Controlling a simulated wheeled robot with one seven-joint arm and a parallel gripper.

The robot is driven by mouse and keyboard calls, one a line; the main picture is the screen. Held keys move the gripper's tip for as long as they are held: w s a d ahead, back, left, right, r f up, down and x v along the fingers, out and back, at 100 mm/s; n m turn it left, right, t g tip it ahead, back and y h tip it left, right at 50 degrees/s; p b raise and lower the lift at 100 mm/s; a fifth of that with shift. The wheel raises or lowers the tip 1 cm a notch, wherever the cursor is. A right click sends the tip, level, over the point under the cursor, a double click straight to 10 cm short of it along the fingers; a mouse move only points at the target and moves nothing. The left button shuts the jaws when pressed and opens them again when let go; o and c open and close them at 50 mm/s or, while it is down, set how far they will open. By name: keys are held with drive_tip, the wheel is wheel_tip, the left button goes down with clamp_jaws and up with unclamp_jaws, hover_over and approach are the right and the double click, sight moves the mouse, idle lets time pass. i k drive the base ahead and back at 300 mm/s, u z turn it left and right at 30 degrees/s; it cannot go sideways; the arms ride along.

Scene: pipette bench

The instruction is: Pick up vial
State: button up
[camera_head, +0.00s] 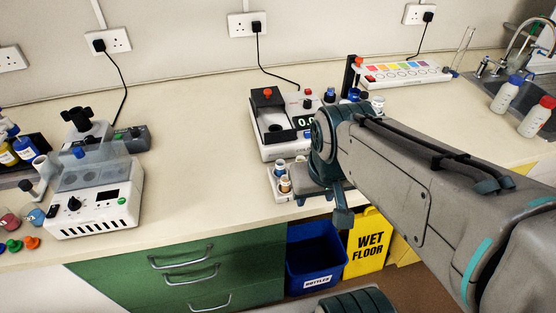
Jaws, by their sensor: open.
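Small vials stand in a white rack (272,182) at the bench's front edge, below the balance. One vial with a blue-grey top (280,167) is at the rack's back left. Another vial with an orange-brown body (285,185) stands in front of it. My gripper (322,192) is just right of these vials, open, with nothing visible between its fingers. My gripper and wrist hide the rack's right part and anything standing there. I cannot tell which vial is meant.
A balance (262,145) with a black-framed chamber stands behind the rack. A white-and-grey machine (98,205) stands at left. Bottles (507,93) stand by the sink at right. A blue bin (314,258) and a yellow wet-floor sign (368,245) are below the bench edge. The bench between machine and balance is clear.

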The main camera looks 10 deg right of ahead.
sight(285, 189)
drive_tip(key=k, duration=1.1)
drive_tip(key=z, duration=0.75)
drive_tip(key=i, duration=0.75)
drive_tip(key=u, duration=0.65)
drive_tip(key=i, duration=0.65)
drive_tip(key=u, duration=0.75)
